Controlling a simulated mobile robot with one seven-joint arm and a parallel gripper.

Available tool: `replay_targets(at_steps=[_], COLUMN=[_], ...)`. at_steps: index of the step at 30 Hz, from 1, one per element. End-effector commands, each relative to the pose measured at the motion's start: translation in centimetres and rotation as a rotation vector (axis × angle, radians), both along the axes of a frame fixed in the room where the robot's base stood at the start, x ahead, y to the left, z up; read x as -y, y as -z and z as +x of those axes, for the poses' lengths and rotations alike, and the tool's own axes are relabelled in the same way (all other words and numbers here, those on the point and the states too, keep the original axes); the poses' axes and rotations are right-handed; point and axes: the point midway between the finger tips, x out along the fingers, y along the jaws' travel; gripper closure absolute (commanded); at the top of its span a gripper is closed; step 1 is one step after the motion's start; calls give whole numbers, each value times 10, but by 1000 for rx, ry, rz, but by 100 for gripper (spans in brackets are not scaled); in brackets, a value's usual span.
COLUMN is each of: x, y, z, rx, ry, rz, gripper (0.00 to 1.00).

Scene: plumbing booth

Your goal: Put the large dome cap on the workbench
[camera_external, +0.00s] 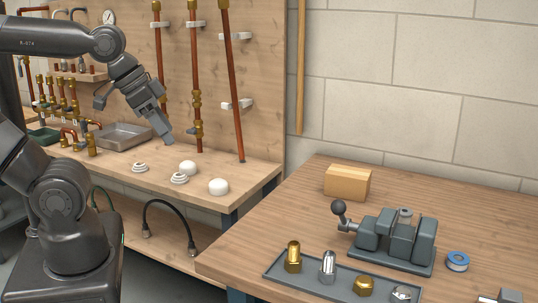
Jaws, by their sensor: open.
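Two smooth white domes stand on the ledge of the plumbing board: one farther back (188,168) and one nearer the front edge (218,187). On the workbench (450,195) at right, a grey tray (277,277) holds a tall brass domed cap (293,256), a tall chrome domed cap (328,266), a short brass cap (363,286) and a low chrome piece (401,293). I cannot tell which is the large dome cap. My gripper (167,137) is open and empty, pointing down above the ledge, behind and left of the white domes.
Two white stepped pieces (179,178) (140,167) sit near the domes. A metal pan (123,136) lies behind left. Copper pipes (195,75) rise behind my gripper. The workbench holds a vise (395,240), wood block (348,182) and tape roll (457,261); its back right is clear.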

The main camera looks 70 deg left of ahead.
Motion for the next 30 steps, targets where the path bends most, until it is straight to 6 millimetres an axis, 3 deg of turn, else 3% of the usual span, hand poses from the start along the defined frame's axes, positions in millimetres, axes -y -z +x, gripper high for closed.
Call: replay_targets(at_steps=[15, 20, 30], x=[-9, -36, -110], y=[4, 17, 60], z=[8, 28, 71], rx=[-35, -136, -413], ry=[5, 28, 121], rz=[31, 119, 340], gripper=[40, 40, 40])
